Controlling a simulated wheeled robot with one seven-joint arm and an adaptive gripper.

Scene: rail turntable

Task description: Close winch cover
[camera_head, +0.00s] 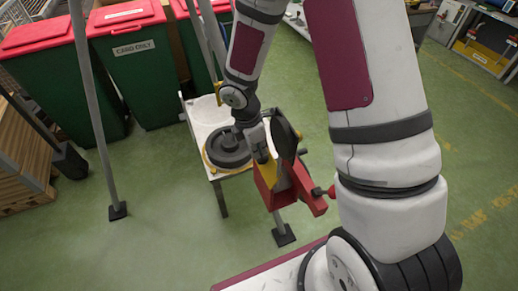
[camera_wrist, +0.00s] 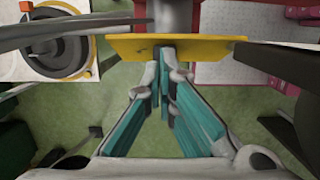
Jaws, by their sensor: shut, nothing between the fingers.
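The winch has a red body (camera_head: 312,197) with a small red knob at its right and a dark round disc (camera_head: 285,136) at its top. Its yellow plate, which looks like the cover (camera_head: 268,173), stands tilted on the near left side. In the wrist view, the yellow plate (camera_wrist: 125,46) spans the top, with a grey cylindrical part behind it. My gripper (camera_wrist: 165,56) is shut and empty, its teal-padded fingers pointing at the plate's edge. The fingertips are at or very near the plate; I cannot tell whether they touch. In the head view, my gripper (camera_head: 261,154) is just above the plate, partly hidden.
A white table (camera_head: 202,113) with a black turntable (camera_head: 227,147) stands just left of the winch. Grey posts (camera_head: 88,90) rise from the floor. Green bins with red lids (camera_head: 138,75) stand behind. Green floor (camera_head: 160,220) is open at the front left.

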